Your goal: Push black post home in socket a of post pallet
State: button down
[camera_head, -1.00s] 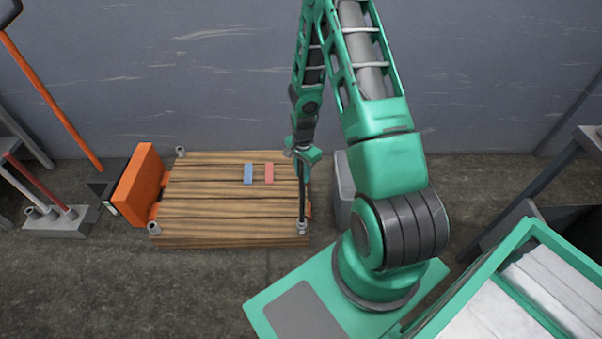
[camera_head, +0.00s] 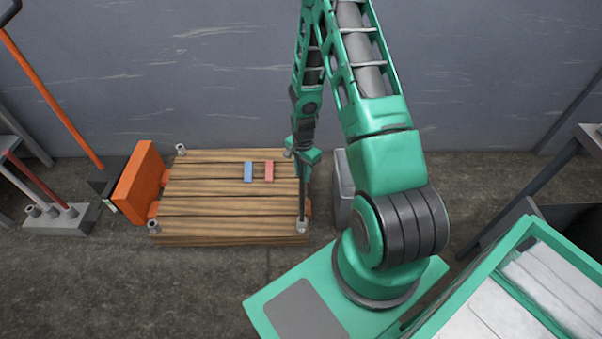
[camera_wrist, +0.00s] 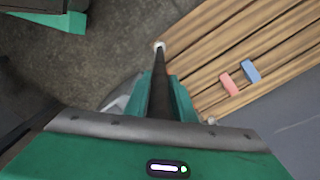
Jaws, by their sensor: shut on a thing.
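The post pallet (camera_head: 215,203) is a wooden plank platform with grey sockets at its corners. My gripper (camera_head: 306,162) is shut on the dark, upright post (camera_head: 302,198) above the pallet's right side. The post's lower end meets the front right corner socket (camera_head: 301,227); how deep it sits inside is hidden. In the wrist view the post (camera_wrist: 160,72) runs from between the green fingers of my gripper (camera_wrist: 164,98) to the pale socket (camera_wrist: 159,46). No letters show on the sockets.
A blue block (camera_head: 248,172) and a red block (camera_head: 269,171) lie on the planks. An orange panel (camera_head: 137,184) stands at the pallet's left end. A grey rack (camera_head: 62,218) with a red post is farther left. A grey box (camera_head: 343,180) stands right of the pallet.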

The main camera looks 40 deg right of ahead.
jog(key=shift+f, duration=1.05)
dwell(0.9)
jog(key=c, duration=1.4)
grip_release()
notch_tip(320, 180, up, 11)
jog(key=shift+f, duration=0.15)
